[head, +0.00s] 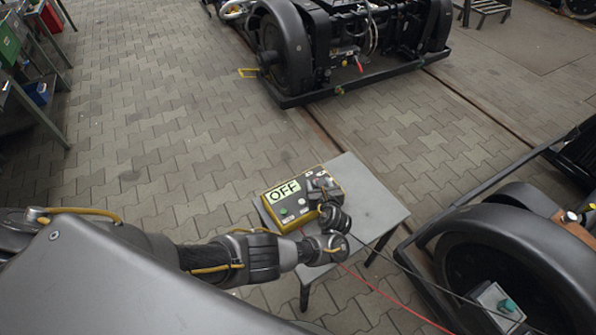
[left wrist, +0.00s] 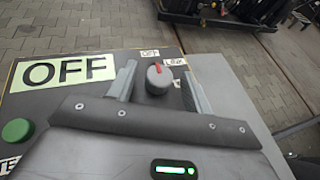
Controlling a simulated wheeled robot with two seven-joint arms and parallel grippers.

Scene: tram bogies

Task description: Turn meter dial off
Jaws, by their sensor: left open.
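The meter (head: 289,203) is a dark box with yellow edges on a small grey table. Its display (left wrist: 65,71) reads OFF in black on pale green. The dial (left wrist: 158,82) is a grey round knob with a red mark on its upper rim, pointing towards the small labels behind it. One small label (left wrist: 150,53) reads OFF. My left gripper (left wrist: 159,74) is open, with one finger on each side of the dial; I cannot tell whether they touch it. In the head view my left gripper (head: 325,188) hides the dial. My right gripper is not in view.
The grey table (head: 372,205) has bare room right of the meter. A green button (left wrist: 16,131) sits left of the dial. A red cable (head: 365,282) runs by the table. Bogies stand behind (head: 345,75) and at right (head: 520,250).

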